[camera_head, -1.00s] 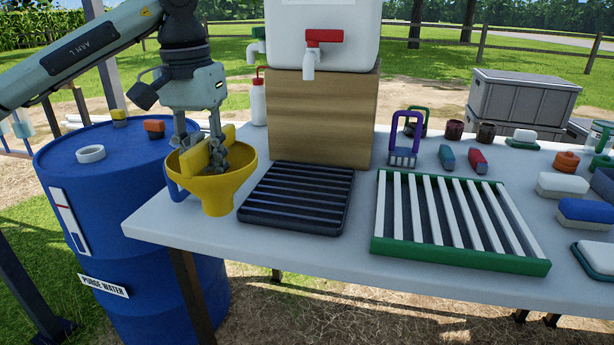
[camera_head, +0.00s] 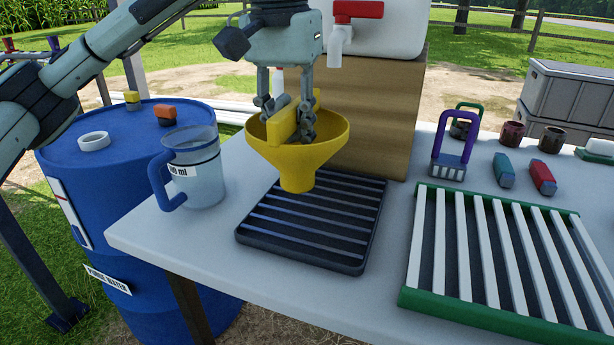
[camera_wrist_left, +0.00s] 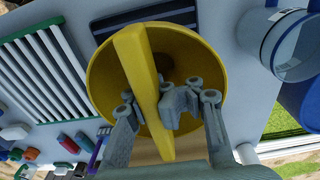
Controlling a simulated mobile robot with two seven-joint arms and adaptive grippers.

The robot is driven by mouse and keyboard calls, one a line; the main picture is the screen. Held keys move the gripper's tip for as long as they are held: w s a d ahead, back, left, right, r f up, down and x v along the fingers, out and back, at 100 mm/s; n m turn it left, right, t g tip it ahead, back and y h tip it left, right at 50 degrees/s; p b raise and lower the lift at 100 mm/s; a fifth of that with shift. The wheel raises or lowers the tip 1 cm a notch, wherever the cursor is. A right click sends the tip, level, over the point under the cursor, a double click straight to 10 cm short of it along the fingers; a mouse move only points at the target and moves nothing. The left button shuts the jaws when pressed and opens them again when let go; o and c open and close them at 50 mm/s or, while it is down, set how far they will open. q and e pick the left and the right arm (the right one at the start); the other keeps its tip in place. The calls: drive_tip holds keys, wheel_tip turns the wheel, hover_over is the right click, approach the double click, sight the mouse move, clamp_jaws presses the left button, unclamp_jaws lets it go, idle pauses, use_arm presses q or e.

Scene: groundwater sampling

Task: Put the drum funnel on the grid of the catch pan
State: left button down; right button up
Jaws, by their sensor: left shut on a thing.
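The yellow drum funnel (camera_head: 322,150) is held upright by my left gripper (camera_head: 290,128), which is shut on the yellow bar across its mouth. The funnel's spout is over the back left part of the black catch pan's grid (camera_head: 262,240) in the head view. I cannot tell whether the spout touches the grid. In the left wrist view the funnel (camera_wrist_left: 205,65) fills the middle, with the fingers of the left gripper (camera_wrist_left: 165,105) at its bar. My right gripper is not in view.
A clear jug with a blue handle (camera_head: 200,185) stands left of the pan. A green-framed rack with white slats (camera_head: 405,298) lies to the right. A wooden block (camera_head: 385,110) under a white tank with a red tap (camera_head: 358,12) stands behind. A blue drum (camera_head: 60,190) is at left.

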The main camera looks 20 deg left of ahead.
sight(306, 171)
use_arm(q)
drive_tip(key=shift+s+d+f, duration=0.1)
drive_tip(key=shift+d+f, duration=0.2)
drive_tip(key=shift+d, duration=0.2)
drive_tip(key=shift+d+f, duration=0.25)
drive_tip(key=shift+d, duration=0.25)
drive_tip(key=shift+d+f, duration=0.1)
drive_tip(key=shift+f, duration=0.2)
wheel_tip(306, 171, down, 3)
drive_tip(key=shift+f, duration=0.25)
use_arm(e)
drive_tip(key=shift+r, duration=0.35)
use_arm(q)
drive_tip(key=shift+f, duration=0.1)
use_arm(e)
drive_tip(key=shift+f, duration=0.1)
use_arm(q)
drive_tip(key=c, duration=1.7)
unclamp_jaws()
drive_tip(key=o, duration=0.6)
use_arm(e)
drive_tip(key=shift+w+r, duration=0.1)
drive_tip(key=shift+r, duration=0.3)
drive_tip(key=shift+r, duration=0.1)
